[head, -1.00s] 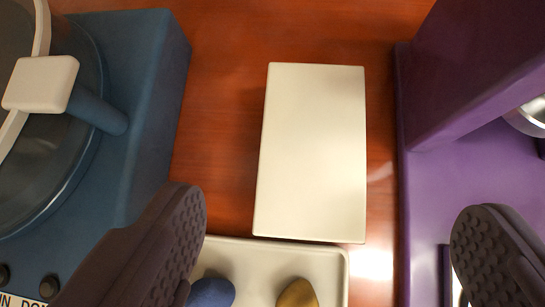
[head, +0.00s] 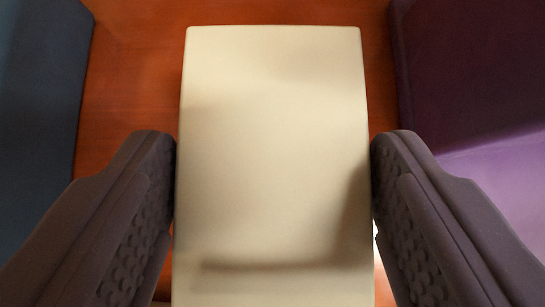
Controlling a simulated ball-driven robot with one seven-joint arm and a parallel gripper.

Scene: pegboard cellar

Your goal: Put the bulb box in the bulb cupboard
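A plain cream box (head: 272,140), which I take to be the bulb box, fills the middle of the view. No label shows on its top. My gripper (head: 273,175) has one dark ridged finger along each long side of it. Both fingers appear to touch the box's sides, so the gripper looks shut on it. The near end of the box runs out of the picture. I see nothing that I can tell is the bulb cupboard.
A dark blue appliance (head: 35,90) stands close on the left and a purple one (head: 460,70) close on the right. Reddish wood tabletop (head: 130,80) shows in narrow strips beside and beyond the box.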

